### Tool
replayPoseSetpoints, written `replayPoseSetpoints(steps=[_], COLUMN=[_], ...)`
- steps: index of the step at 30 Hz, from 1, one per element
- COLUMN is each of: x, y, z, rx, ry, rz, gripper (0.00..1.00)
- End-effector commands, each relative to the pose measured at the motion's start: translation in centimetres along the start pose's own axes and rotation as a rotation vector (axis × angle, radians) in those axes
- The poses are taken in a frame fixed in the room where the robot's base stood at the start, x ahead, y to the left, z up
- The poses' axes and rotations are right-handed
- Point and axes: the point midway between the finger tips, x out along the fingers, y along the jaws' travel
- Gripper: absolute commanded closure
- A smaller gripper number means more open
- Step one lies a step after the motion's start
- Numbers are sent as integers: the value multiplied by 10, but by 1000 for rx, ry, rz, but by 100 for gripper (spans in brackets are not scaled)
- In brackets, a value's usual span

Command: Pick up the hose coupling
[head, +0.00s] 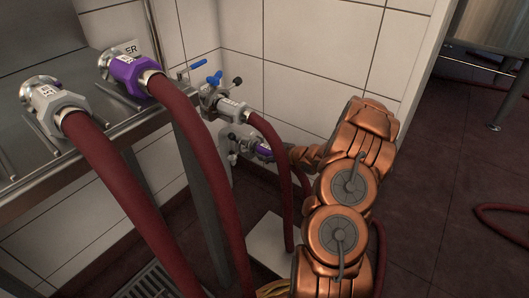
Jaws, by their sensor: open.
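Several hose couplings show in the head view, and I cannot tell which one the task means. A grey coupling (51,101) and a purple coupling (129,73) sit at the left, on metal ports above the steel counter, each with a dark red hose. Another grey coupling (234,108) is at the wall valve with blue handles. A lower purple coupling (264,152) sits beneath it.
The steel counter (17,163) fills the left side. Dark red hoses (200,150) hang down in front of the tiled wall (315,50). A pale slab (268,240) lies on the floor below. The dark floor (455,160) at the right is mostly clear, with a hose (500,208) at its edge.

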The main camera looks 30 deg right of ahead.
Motion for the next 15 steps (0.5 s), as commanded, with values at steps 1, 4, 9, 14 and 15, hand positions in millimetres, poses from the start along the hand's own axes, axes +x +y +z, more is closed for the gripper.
replayPoseSetpoints(steps=[1,4,9,14,15], x=[0,0,0,0,0], y=[0,0,0,0,0], z=[0,0,0,0,0], rx=[0,0,0,0,0], ry=[0,0,0,0,0], rz=[0,0,1,0,0], gripper=[27,27,40,57,61])
